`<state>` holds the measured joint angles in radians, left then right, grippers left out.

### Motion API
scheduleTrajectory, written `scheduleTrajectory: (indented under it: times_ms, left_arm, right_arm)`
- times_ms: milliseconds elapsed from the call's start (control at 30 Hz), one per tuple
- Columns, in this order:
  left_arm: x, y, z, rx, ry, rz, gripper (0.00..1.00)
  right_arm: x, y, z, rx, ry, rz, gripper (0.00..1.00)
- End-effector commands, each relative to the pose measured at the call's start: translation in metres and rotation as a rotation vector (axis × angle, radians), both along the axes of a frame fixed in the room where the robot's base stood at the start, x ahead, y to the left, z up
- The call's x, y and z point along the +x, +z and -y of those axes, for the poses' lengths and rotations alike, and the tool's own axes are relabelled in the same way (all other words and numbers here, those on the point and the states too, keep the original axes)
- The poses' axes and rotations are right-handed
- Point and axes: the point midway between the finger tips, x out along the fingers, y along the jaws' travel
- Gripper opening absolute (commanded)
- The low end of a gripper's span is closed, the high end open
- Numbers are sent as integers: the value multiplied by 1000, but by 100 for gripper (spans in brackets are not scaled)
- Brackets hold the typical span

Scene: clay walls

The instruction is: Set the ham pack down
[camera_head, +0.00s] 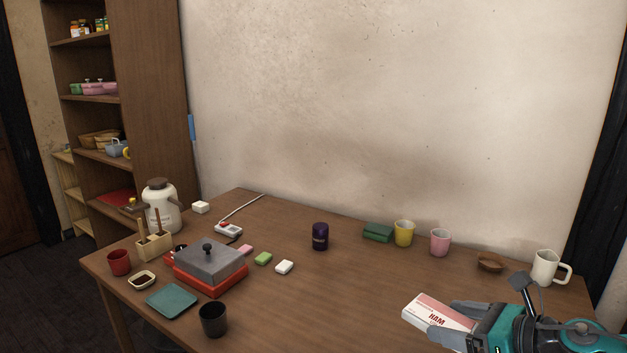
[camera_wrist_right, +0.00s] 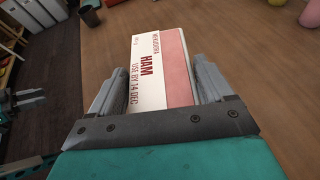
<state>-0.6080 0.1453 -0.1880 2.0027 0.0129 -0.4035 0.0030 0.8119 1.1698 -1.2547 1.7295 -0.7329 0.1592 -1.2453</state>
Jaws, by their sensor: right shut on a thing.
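The ham pack (camera_head: 436,312) is a flat white and pink box with red "HAM" lettering, at the front right of the wooden table (camera_head: 345,300) in the head view. My right gripper (camera_head: 455,320) is shut on it, with one finger along each long side. In the right wrist view the ham pack (camera_wrist_right: 160,70) sits between the two fingers of the right gripper (camera_wrist_right: 160,95) and points away from the wrist. I cannot tell whether the pack touches the tabletop.
A white mug (camera_head: 545,267), a wooden bowl (camera_head: 491,262), a pink cup (camera_head: 440,242) and a yellow cup (camera_head: 404,233) stand behind the pack. A dark jar (camera_head: 320,236) stands mid-table. A grey-lidded red dish (camera_head: 210,268) is at left. The front middle is clear.

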Motion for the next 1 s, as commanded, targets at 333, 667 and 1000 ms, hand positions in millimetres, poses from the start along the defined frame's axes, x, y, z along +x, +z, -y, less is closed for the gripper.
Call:
scheduleTrajectory:
  times_ms: [333,667,1000]
  left_arm:
    - [0,0,0,0,0,-1,34]
    - [-1,0,0,0,0,-2,34]
    - [-1,-1,0,1,-1,-3,34]
  right_arm:
    - [0,10,-5,0,-96,1,43]
    - [-6,17,-10,1,-220,-8,43]
    - [-22,26,-11,2,-394,-9,43]
